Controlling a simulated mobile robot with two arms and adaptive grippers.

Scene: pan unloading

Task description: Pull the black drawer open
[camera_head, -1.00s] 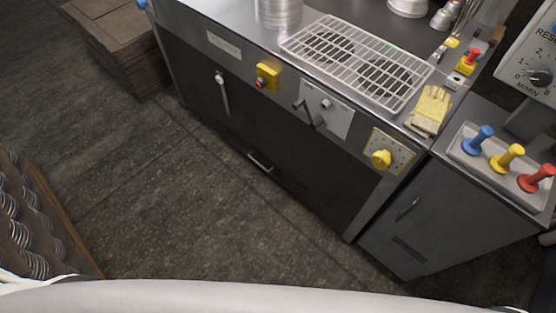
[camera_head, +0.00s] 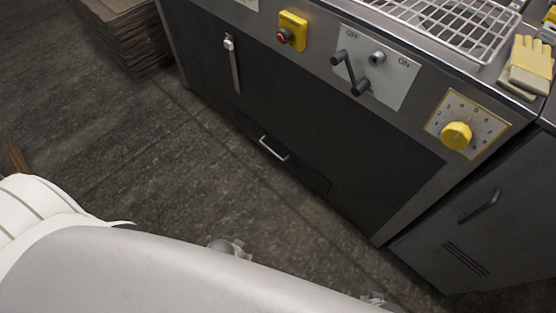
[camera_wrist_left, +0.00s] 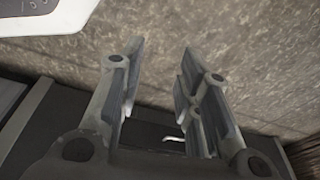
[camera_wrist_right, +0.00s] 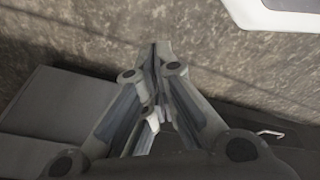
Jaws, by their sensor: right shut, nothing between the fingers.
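The black drawer (camera_head: 305,175) is low in the front of the dark machine, with a bright metal bar handle (camera_head: 273,149). It looks closed. My left gripper (camera_wrist_left: 160,55) is open and empty; the handle (camera_wrist_left: 173,139) shows in the gap between its fingers, apart from them. In the head view only a small part of the left gripper (camera_head: 230,247) shows past my arm, over the floor. My right gripper (camera_wrist_right: 161,45) is shut and empty, with the handle (camera_wrist_right: 270,134) to its right in the right wrist view. Neither gripper touches the handle.
Above the drawer are a sliding lever (camera_head: 232,62), a red button on a yellow box (camera_head: 291,31), an OFF/ON switch panel (camera_head: 392,88) and a yellow dial (camera_head: 456,135). A grey cabinet (camera_head: 440,235) stands at the right. Floor before the drawer is clear.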

